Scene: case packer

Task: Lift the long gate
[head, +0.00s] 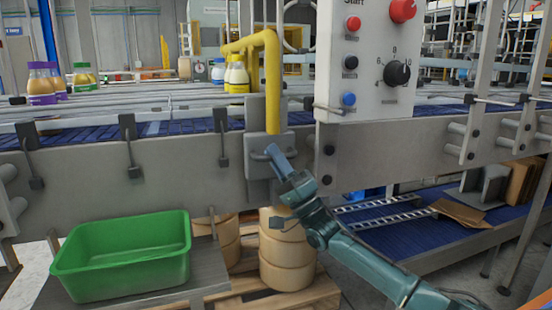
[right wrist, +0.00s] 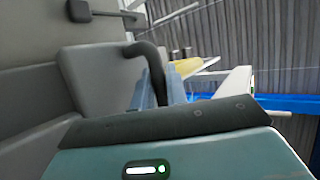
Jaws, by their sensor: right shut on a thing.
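The long gate looks to be the yellow bent bar (head: 272,85) in the head view. It rises from a grey bracket plate (head: 258,185) on the conveyor's side and bends left over the belt. My right gripper (head: 274,153) reaches up to this plate, at the foot of the bar. In the right wrist view my right gripper (right wrist: 168,88) is shut on a dark curved handle (right wrist: 152,58) that stands out from the grey plate. A piece of the yellow bar (right wrist: 186,68) shows behind it. My left gripper is not in view.
A control panel (head: 365,60) with knobs and buttons stands just right of the bar. Bottles with yellow (head: 237,76), purple (head: 41,85) and green caps stand on the conveyor. A green crate (head: 125,278) sits at lower left. A lower blue belt (head: 400,236) runs at right.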

